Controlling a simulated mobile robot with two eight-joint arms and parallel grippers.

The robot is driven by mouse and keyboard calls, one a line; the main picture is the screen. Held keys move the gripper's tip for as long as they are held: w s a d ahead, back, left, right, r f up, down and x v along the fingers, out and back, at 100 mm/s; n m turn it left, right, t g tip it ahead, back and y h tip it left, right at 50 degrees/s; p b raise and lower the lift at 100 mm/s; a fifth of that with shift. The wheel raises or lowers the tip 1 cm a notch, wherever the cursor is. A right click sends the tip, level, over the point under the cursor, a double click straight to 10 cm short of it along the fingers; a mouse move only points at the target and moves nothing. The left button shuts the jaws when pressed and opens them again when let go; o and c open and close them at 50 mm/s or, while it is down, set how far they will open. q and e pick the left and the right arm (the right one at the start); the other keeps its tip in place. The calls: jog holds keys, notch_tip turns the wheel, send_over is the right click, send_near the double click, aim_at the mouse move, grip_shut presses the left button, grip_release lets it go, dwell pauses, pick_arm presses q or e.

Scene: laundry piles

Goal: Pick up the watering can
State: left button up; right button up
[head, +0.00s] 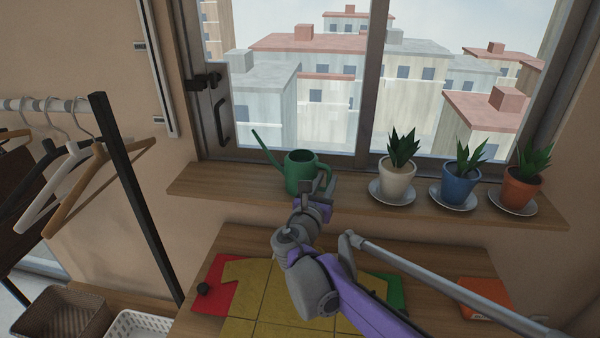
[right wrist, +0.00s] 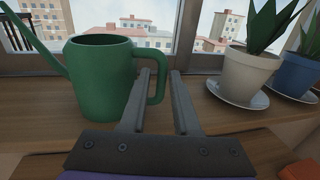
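A green watering can (head: 299,172) stands upright on the wooden windowsill, its spout pointing up and left and its handle on the right side. My right gripper (head: 320,186) is at the can's handle side. In the right wrist view, the can (right wrist: 100,82) is to the left, and my right gripper (right wrist: 160,75) is open. The outer bar of the handle shows between its two fingers, with the left finger overlapping the handle loop; contact cannot be told. In the head view, my gripper and arm hide part of the handle. My left gripper is not in view.
White (head: 397,178), blue (head: 459,186) and terracotta (head: 522,188) potted plants stand on saucers along the sill (head: 228,190) to the right. The closed window is behind. A clothes rack (head: 130,190) stands at left.

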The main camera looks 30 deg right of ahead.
jog(key=shift+r+x, duration=0.1)
jog(key=shift+x, duration=1.25)
jog(key=shift+r+x, duration=0.15)
jog(key=shift+x, duration=1.2)
jog(key=shift+s, duration=0.15)
grip_shut()
